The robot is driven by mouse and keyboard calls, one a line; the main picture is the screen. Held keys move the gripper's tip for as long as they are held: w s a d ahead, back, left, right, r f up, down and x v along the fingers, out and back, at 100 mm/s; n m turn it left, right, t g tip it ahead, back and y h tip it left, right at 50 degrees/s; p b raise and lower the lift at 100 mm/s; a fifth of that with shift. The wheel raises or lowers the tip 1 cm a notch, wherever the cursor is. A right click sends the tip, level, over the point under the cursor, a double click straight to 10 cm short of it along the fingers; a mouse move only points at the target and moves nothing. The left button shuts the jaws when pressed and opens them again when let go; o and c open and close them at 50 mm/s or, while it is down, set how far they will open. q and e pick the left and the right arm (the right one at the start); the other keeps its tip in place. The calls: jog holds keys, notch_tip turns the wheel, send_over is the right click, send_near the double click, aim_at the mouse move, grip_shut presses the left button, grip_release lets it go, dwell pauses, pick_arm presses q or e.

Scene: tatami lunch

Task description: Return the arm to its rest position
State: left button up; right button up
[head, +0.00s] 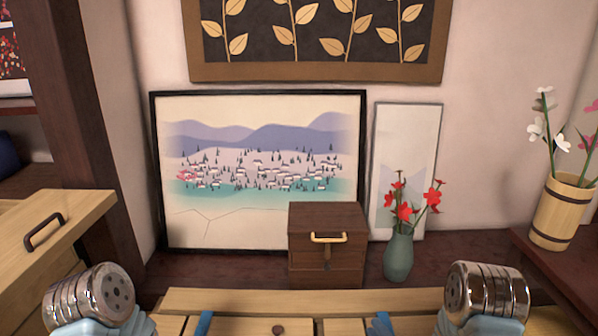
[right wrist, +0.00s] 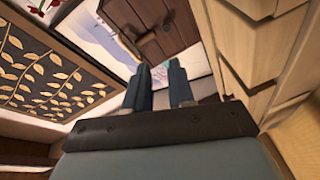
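My right gripper (right wrist: 160,72) shows in the right wrist view as two dark teal fingers with a gap between them. It is open and nothing is held in the gap. In the head view, only a small blue part at the bottom edge, right of the middle, may belong to it. My left gripper cannot be made out clearly; a narrow blue strip at the bottom edge, left of the middle, may be part of it. The silvery, round-ended links of my two arms stand at the lower left and lower right.
A light wooden top (head: 300,301) lies along the bottom. Behind it stand a dark drawer box (head: 328,270), a green vase (head: 398,257) with red flowers and a framed landscape (head: 260,210). A wooden cabinet (head: 50,235) is at left; a flower bucket (head: 554,213) is at right.

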jog(key=s+a+f+m+g+h, duration=0.2)
jog(key=s+a+f+m+g, duration=0.1)
jog(key=s+f+m+g, duration=0.85)
jog(key=s+a+f+m+g+y, duration=0.1)
jog(key=s+a+f+m+g, duration=0.1)
jog(key=s+m, duration=0.3)
jog(key=s+a+f+m+g, duration=0.2)
jog(key=s+a+m, duration=0.1)
jog(key=s, duration=0.3)
pick_arm(q)
notch_tip(320, 180, up, 17)
jog(key=p, duration=1.7)
jog(key=shift+s+d+r+p, duration=0.15)
jog(key=shift+s+d+p, duration=0.15)
jog(key=shift+d, duration=0.05)
pick_arm(e)
notch_tip(320, 180, up, 17)
jog(key=shift+s, duration=0.3)
jog(key=shift+n, duration=0.25)
